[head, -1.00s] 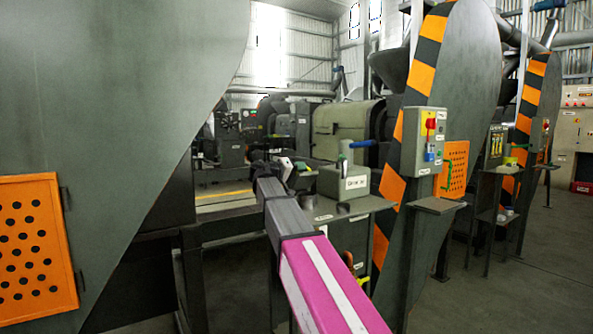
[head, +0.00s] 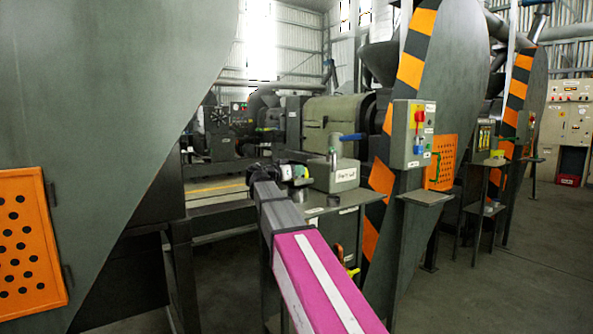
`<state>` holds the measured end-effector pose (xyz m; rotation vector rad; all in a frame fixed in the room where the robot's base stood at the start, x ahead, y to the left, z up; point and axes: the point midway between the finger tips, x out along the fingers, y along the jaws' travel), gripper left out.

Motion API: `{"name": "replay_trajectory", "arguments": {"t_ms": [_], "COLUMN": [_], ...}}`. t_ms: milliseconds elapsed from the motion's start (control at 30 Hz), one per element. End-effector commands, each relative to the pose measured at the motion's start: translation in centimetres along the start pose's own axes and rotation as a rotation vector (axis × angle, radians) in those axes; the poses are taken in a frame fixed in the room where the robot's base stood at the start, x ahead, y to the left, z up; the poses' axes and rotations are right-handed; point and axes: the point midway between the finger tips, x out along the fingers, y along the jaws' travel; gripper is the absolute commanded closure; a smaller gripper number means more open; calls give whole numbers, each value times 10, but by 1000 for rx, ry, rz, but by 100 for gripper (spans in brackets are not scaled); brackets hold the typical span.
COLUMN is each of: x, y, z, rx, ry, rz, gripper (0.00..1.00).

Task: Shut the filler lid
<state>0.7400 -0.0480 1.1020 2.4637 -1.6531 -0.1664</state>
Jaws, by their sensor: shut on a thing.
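My arm reaches forward to my gripper (head: 291,173), which is small and dark at the far end of the arm. It is just left of a grey box (head: 338,177) with a white label on its front, on a stand. The jaws are shut on a small pale part at the box's left side. It seems to be the filler lid, but it is too small and partly covered to make out its shape or how far it is open. A small metal fitting (head: 333,158) stands upright on the box top.
A stand top (head: 322,211) carries the box. A control panel (head: 414,134) and a striped guard (head: 405,95) rise to the right. A large dark guard with an orange perforated panel (head: 28,240) fills the left. Open floor (head: 500,270) lies at the right.

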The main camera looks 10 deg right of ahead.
Motion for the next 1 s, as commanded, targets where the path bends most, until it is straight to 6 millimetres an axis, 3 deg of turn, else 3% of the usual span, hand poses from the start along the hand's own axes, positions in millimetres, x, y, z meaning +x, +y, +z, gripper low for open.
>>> {"name": "replay_trajectory", "arguments": {"t_ms": [533, 567, 600, 1000], "x": [0, 0, 0, -7], "y": [5, 5, 5, 2], "z": [3, 3, 3, 2], "rx": [17, 17, 17, 20], "ry": [0, -1, -1, -1], "rz": [7, 7, 7, 2], "gripper": [100, 75, 62, 60]}}
